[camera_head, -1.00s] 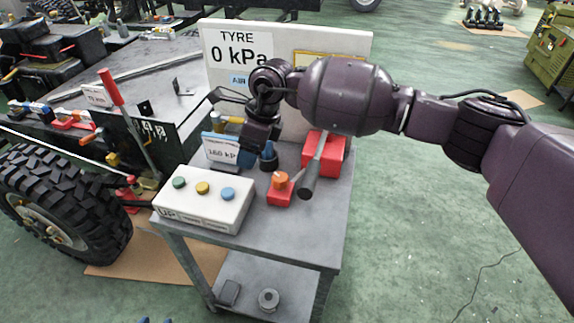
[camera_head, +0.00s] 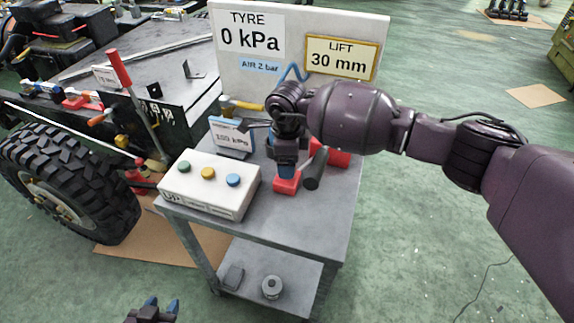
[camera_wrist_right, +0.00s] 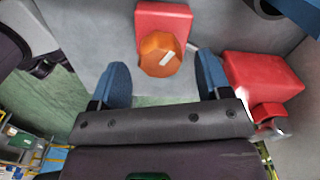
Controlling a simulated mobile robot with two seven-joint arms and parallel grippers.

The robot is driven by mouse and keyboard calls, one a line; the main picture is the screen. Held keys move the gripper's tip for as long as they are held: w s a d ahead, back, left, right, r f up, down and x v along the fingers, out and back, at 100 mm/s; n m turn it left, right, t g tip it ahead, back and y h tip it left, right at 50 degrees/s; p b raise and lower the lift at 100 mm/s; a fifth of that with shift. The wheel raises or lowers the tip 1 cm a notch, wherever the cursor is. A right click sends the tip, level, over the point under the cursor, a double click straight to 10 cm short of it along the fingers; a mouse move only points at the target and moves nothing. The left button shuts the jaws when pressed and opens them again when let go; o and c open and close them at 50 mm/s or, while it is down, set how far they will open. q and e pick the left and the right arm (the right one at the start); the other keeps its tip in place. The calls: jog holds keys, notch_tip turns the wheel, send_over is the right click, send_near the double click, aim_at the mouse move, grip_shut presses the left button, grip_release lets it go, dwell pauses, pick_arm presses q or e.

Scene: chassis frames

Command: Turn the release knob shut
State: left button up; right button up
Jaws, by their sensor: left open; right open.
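The release knob is orange with a white mark and sits on a red block (camera_head: 287,187) on the grey cart. My right gripper (camera_head: 287,171) is over the block and hides the knob in the head view. Its blue fingers are open on either side of the line to the knob (camera_wrist_right: 163,80); I cannot tell if they touch it. My left gripper (camera_head: 151,309) is open and empty at the bottom edge, away from the cart.
A white box (camera_head: 205,185) with green, yellow and blue buttons stands left of the block. A dark-ended lever (camera_head: 314,170) and a red unit (camera_wrist_right: 262,80) are close on the right. The board (camera_head: 296,25) reads TYRE 0 kPa, LIFT 30 mm.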

jog(key=shift+f, duration=1.15)
jog(key=shift+c, duration=0.3)
jog(key=c, duration=0.9)
jog(key=shift+o, duration=0.2)
